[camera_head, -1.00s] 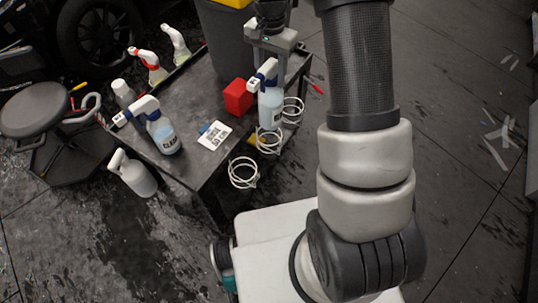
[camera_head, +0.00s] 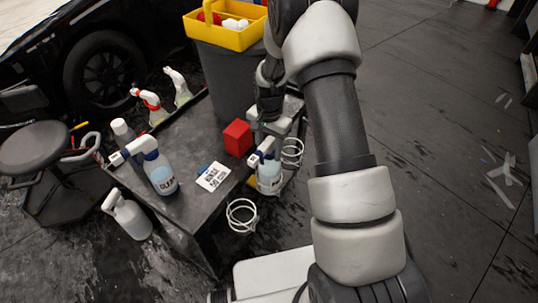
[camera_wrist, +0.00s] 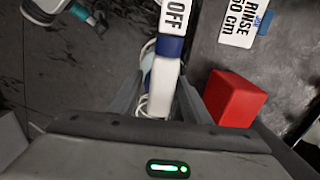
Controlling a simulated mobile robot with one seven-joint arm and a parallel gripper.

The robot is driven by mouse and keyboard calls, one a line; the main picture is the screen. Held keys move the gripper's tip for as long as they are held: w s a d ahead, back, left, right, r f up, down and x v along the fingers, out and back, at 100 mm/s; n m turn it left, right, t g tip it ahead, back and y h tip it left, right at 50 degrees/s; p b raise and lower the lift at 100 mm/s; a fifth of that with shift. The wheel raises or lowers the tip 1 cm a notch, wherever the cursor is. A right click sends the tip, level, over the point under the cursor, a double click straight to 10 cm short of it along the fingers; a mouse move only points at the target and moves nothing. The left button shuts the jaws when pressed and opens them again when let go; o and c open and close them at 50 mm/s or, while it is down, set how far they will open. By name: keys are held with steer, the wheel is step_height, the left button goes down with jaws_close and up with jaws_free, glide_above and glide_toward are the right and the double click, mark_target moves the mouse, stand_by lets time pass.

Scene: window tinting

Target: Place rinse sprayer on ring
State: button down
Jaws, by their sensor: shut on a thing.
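The rinse sprayer (camera_head: 269,178), a bottle with pale blue liquid, a white and blue head and a label, hangs upright at the cart's right side. My gripper (camera_head: 266,138) is shut on its head from above. In the wrist view the white and blue sprayer head (camera_wrist: 165,85), marked OFF, lies between the two fingers (camera_wrist: 160,103). A white wire ring (camera_head: 242,215) sticks out from the cart to the near left of the sprayer, another ring (camera_head: 292,153) to its right. The middle ring is mostly hidden by the bottle; I cannot tell if the bottle is inside it.
A dark cart (camera_head: 190,205) carries a red block (camera_head: 238,138), a rinse card (camera_head: 213,177) and a second labelled spray bottle (camera_head: 160,175). A white sprayer (camera_head: 129,216) hangs on the cart's left side. A bin with a yellow tray (camera_head: 225,30) stands behind. Open floor lies right.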

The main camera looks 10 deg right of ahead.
mark_target(267, 168)
step_height(267, 168, down, 2)
steer(key=shift+f, duration=0.25)
steer(key=c, duration=0.9)
jaws_free()
steer(key=shift+c, duration=0.2)
